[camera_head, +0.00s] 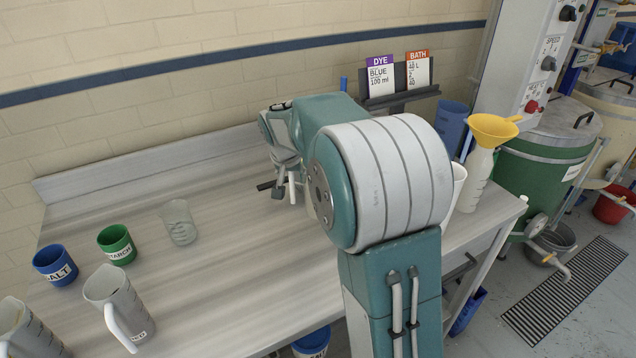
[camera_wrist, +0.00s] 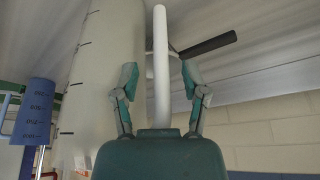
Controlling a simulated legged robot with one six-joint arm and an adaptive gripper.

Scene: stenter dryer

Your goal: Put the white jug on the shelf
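The white jug (camera_wrist: 108,75) fills the left middle of the wrist view, a tall pale body with dark graduation marks. Its white handle (camera_wrist: 160,50) stands between the two fingers of my gripper (camera_wrist: 160,80). The fingers are open, with a visible gap on each side of the handle. In the head view my gripper (camera_head: 284,188) is low over the bench, left of my large arm joint. That joint hides most of the jug; a pale edge (camera_head: 458,186) shows to its right, likely the same jug. I cannot make out the shelf clearly.
The bench (camera_head: 240,270) holds a grey jug (camera_head: 115,300), green cup (camera_head: 117,244), blue cup (camera_head: 55,265) and clear beaker (camera_head: 179,222). A bottle with a yellow funnel (camera_head: 492,128) and blue jug (camera_head: 451,124) stand right. A black rod (camera_wrist: 208,43) lies close to the fingers.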

